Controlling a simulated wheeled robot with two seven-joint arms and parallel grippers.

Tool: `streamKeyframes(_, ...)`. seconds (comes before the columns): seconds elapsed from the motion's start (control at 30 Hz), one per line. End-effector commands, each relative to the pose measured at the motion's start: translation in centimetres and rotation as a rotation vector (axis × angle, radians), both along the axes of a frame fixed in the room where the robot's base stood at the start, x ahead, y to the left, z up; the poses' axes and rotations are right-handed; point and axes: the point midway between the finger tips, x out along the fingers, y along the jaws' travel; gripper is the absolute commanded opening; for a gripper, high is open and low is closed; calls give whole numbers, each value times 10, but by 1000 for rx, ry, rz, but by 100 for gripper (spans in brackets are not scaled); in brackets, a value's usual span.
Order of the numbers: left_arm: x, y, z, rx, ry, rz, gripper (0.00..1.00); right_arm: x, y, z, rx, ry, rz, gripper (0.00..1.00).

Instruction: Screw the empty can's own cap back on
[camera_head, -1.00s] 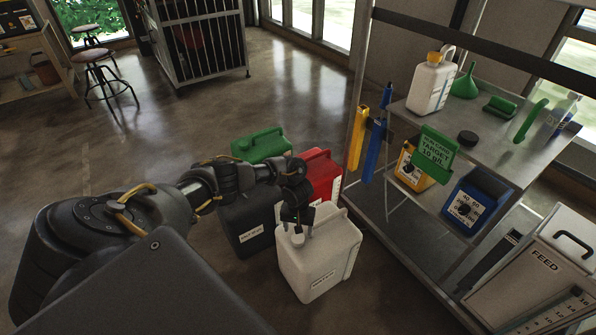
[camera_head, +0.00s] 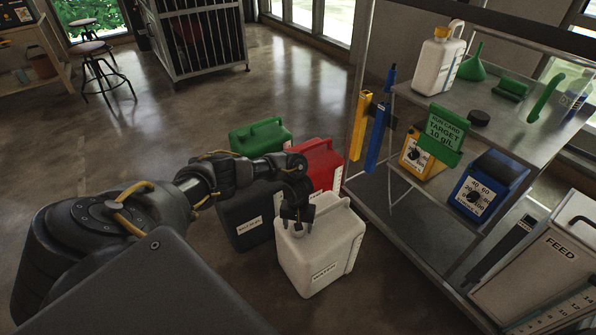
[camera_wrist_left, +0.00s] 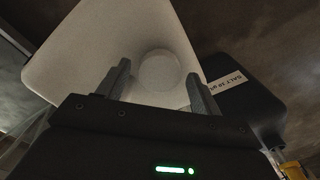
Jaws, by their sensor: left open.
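A white can (camera_head: 322,262) with a label on its front stands on the floor, upright. My left gripper (camera_head: 297,228) is over its top, pointing down at the round spout area. In the left wrist view, the two fingers (camera_wrist_left: 159,82) are apart, one on each side of a pale round cap or mouth (camera_wrist_left: 160,70) on the white can's top. I cannot tell whether it is a cap or whether the fingers touch it. A loose black cap (camera_head: 479,117) lies on the upper shelf. My right gripper is out of view.
A black can (camera_head: 247,222), a red can (camera_head: 318,163) and a green can (camera_head: 259,135) stand close behind and left of the white can. The metal shelf rack (camera_head: 420,245) stands to the right, holding a white jug (camera_head: 438,68) and a green funnel (camera_head: 472,68).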

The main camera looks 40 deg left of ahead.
Motion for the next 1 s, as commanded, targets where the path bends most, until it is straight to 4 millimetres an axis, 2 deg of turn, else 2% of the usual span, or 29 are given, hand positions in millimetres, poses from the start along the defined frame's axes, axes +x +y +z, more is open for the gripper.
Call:
streamKeyframes(0.07,0,0,-1,0,-1,1,65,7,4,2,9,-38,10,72)
streamKeyframes(0.27,0,0,-4,0,0,0,65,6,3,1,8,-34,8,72)
streamKeyframes(0.53,1,-1,-19,-1,0,1,65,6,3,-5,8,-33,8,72)
streamKeyframes(0.8,0,0,-20,-1,0,0,65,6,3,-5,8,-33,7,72)
streamKeyframes(1.0,0,0,-20,-1,0,0,39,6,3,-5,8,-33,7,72)
